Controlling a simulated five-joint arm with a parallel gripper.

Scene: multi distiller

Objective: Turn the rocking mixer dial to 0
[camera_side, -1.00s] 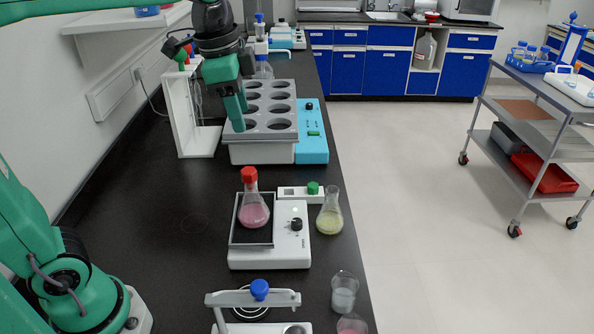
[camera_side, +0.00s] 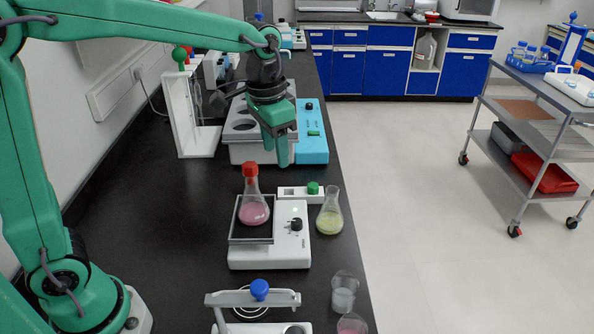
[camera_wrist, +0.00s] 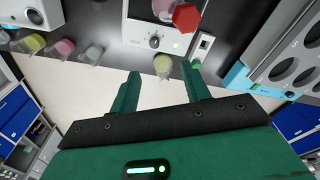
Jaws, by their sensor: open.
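The rocking mixer (camera_side: 258,259) is a white box with a dark tray on its left. Its black dial (camera_side: 296,224) is on the right part of its top; the dial also shows in the wrist view (camera_wrist: 154,42). The dial's markings are too small to read. A flask of pink liquid with a red cap (camera_side: 252,207) stands on the mixer's tray. My gripper (camera_side: 282,162) is in the air beyond and above the mixer, fingers pointing down, touching nothing. In the wrist view my gripper (camera_wrist: 162,72) is open and empty, with the dial past its fingertips.
A rack with large holes (camera_side: 240,148) and a blue panel (camera_side: 312,140) is behind. Beakers (camera_side: 344,293) stand in front. The black bench left of the mixer is clear.

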